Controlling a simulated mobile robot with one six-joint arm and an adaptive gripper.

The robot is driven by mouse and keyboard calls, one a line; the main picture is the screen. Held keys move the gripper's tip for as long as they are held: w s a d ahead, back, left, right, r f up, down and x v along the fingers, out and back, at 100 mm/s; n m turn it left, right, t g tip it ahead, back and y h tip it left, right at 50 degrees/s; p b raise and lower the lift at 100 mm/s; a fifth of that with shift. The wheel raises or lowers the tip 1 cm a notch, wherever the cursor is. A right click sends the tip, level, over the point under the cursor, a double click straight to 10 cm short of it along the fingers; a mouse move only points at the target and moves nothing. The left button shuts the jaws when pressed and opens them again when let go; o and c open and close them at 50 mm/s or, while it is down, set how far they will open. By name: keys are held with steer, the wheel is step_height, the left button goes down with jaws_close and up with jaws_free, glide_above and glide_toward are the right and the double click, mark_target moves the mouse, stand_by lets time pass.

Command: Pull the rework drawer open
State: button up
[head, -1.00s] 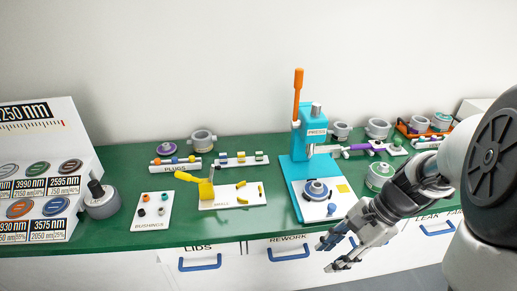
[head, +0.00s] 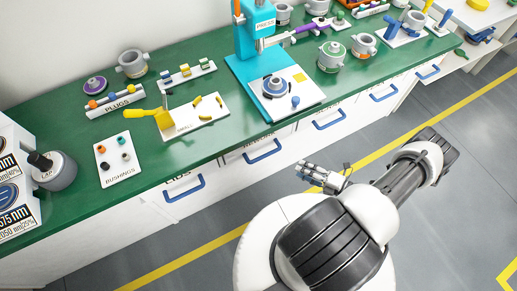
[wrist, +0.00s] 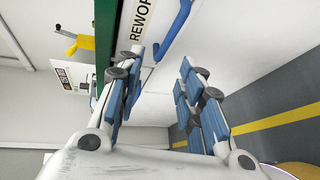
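The rework drawer (head: 238,160) is a white front under the green bench top, and it looks shut. Its blue bar handle (head: 263,152) faces the aisle. In the wrist view the REWORK label (wrist: 140,22) and the blue handle (wrist: 176,28) show near the top edge, the handle partly cut off. My gripper (head: 325,178) is in front of the drawers, to the right of and below the handle in the head view. In the wrist view my gripper (wrist: 163,72) has its blue-padded fingers apart with nothing between them. The handle lies beyond the fingertips, not touched.
The lids drawer handle (head: 183,188) is to the left, and further drawer handles (head: 329,119) run to the right. The green bench top (head: 190,147) carries the turquoise press (head: 254,35) and several parts. The grey floor (head: 440,190) is free.

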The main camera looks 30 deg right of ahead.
step_height(320, 180, down, 2)
steer(key=a+m+t+h, duration=0.1)
steer(key=m, duration=0.2)
steer(key=b, duration=0.2)
glide_toward(266, 154)
steer(key=x, duration=0.6)
steer(key=f+x, duration=0.1)
steer(key=x, duration=0.3)
steer(key=shift+c, duration=0.6)
jaws_close()
